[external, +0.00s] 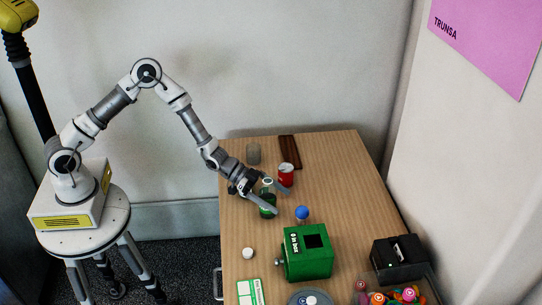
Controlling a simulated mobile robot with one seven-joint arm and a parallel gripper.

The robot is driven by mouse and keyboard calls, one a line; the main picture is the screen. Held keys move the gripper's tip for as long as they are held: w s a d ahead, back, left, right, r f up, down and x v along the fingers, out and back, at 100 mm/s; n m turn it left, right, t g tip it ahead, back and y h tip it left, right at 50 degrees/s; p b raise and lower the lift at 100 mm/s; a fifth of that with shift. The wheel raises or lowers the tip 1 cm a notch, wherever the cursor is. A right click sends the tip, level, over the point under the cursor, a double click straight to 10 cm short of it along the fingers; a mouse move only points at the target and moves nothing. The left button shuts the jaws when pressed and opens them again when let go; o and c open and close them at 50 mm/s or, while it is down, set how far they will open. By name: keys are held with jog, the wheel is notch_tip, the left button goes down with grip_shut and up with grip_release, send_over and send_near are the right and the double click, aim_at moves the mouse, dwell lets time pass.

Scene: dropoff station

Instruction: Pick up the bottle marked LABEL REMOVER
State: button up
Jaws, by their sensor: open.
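A small bottle (267,211) with a green body and a pale neck stands upright on the wooden table (335,170). Its marking is too small to read, so I cannot tell whether it says LABEL REMOVER. My gripper (282,202) reaches down from the left with its fingers spread open. The fingers are at the bottle, one partly in front of it and one beyond it to the right. I cannot tell whether they touch it. Nothing is visibly gripped.
A red can (286,175) stands close behind my gripper. A blue-topped item (302,213) and a green box (308,260) stand in front. A grey cup (253,154) and dark board (289,151) are at the back. A black box (399,260) is front right. The right back is clear.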

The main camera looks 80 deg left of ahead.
aim_at(271, 184)
grip_shut()
dwell(0.5)
jog(key=shift+r, duration=0.2)
jog(key=shift+r, duration=0.75)
notch_tip(271, 184, up, 3)
jog(key=shift+f+p, duration=0.2)
jog(key=shift+p, duration=0.35)
jog(key=s+d+r, duration=0.6)
jog(key=s+d, duration=0.1)
jog(key=d, duration=0.2)
jog(key=shift+d+r, duration=0.15)
jog(key=shift+r, duration=0.1)
dwell(0.9)
